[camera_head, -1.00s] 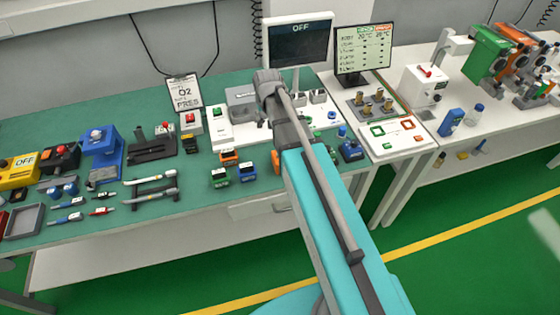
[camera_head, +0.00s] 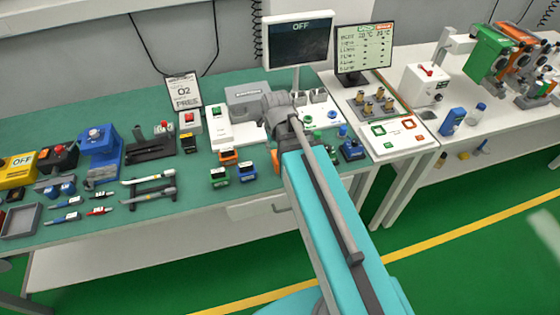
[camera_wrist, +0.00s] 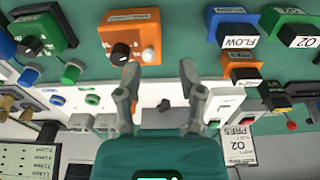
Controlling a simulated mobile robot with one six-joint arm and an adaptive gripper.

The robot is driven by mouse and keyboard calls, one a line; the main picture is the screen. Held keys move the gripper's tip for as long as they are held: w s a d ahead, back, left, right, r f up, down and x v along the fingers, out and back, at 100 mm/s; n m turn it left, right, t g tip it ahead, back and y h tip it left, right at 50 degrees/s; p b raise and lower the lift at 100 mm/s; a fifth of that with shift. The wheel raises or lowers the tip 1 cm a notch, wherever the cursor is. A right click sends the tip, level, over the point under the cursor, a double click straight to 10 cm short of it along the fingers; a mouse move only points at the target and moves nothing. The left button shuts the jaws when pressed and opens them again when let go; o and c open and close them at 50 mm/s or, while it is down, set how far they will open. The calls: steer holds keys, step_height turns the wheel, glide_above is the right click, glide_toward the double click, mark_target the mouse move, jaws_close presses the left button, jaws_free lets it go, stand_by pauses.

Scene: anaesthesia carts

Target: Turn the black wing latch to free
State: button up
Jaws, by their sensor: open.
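My gripper (camera_wrist: 159,68) is open in the wrist view, its two grey fingers apart with nothing held between them. A small black piece (camera_wrist: 163,105), which looks like the wing latch, shows on a white panel (camera_wrist: 150,92) between the fingers. Its exact turn is too small to read, and I cannot tell whether a finger touches it. In the head view my arm's wrist covers this part of the bench, so the latch is hidden there.
An orange box (camera_wrist: 130,33) with a black and a white knob lies beyond the fingertips. A green box (camera_wrist: 40,32) is left of it. A grey box (camera_head: 247,95) and an OFF monitor (camera_head: 298,42) stand near my wrist.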

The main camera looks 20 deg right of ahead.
steer(key=shift+g, duration=0.5)
steer(key=shift+s+f, duration=0.15)
steer(key=shift+s, duration=1.2)
steer(key=shift+s+f, duration=0.15)
steer(key=shift+s, duration=1.2)
steer(key=shift+o, duration=1.3)
steer(key=shift+w, duration=0.15)
step_height(320, 180, up, 4)
steer(key=n+t+y+p, duration=0.2)
steer(key=n+t+y, duration=0.1)
steer(key=n, duration=0.6)
glide_above(260, 120)
steer(key=s+d, duration=0.4)
steer(key=shift+a, duration=0.1)
steer(key=shift+w+f, duration=0.1)
steer(key=shift+f, duration=0.05)
steer(key=b+x, duration=1.2)
steer(key=x, duration=0.1)
steer(key=shift+w+a+f+b, duration=0.15)
steer(key=shift+w+a+b, duration=0.05)
steer(key=shift+b, duration=0.1)
steer(key=c, duration=0.9)
